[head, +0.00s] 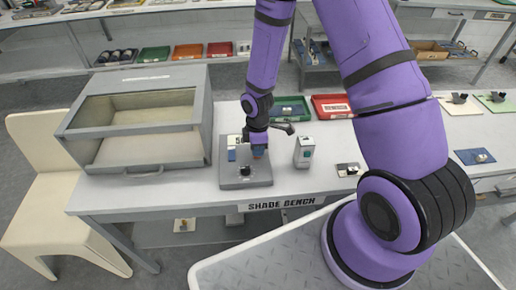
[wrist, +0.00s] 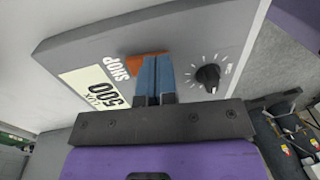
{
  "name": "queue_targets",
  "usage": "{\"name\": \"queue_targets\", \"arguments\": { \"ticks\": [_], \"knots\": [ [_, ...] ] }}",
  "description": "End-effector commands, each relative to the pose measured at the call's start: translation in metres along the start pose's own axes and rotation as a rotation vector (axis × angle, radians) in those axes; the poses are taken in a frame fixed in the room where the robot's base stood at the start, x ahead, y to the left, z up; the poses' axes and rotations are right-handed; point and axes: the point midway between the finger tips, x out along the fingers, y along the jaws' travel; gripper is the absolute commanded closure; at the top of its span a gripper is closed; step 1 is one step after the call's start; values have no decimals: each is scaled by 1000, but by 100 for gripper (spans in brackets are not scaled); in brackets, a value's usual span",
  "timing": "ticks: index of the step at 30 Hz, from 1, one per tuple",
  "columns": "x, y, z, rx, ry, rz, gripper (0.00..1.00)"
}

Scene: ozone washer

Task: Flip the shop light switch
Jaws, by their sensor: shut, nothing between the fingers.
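The grey control box (head: 262,178) stands on the bench and carries a black knob (head: 244,171). In the wrist view its panel (wrist: 215,35) shows a label reading "500 LUX" (wrist: 100,88), the word "SHOP" (wrist: 119,68) and the knob (wrist: 208,77) with tick marks. An orange part (wrist: 133,66), perhaps the shop switch, shows beside and behind my fingertips and is mostly hidden. My gripper (wrist: 153,62) is shut with its blue fingers together, right over the orange part; contact cannot be told. In the head view my gripper (head: 259,153) points down at the box.
A grey cabinet with a glass front (head: 140,115) stands left of the box. A small grey-green device (head: 304,151) stands to its right. Green (head: 289,108) and red (head: 331,105) trays lie behind. The bench front between the box and my base is clear.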

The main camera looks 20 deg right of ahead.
Motion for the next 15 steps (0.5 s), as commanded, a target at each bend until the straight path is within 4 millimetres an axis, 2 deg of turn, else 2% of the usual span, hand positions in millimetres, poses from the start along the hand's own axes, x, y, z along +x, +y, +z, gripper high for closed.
{"name": "queue_targets", "arguments": {
  "ticks": [7, 15],
  "knots": [
    [14, -4, 0, -2, -2, -6, 100],
    [15, -7, 1, -2, -3, -11, 100]
  ]
}}
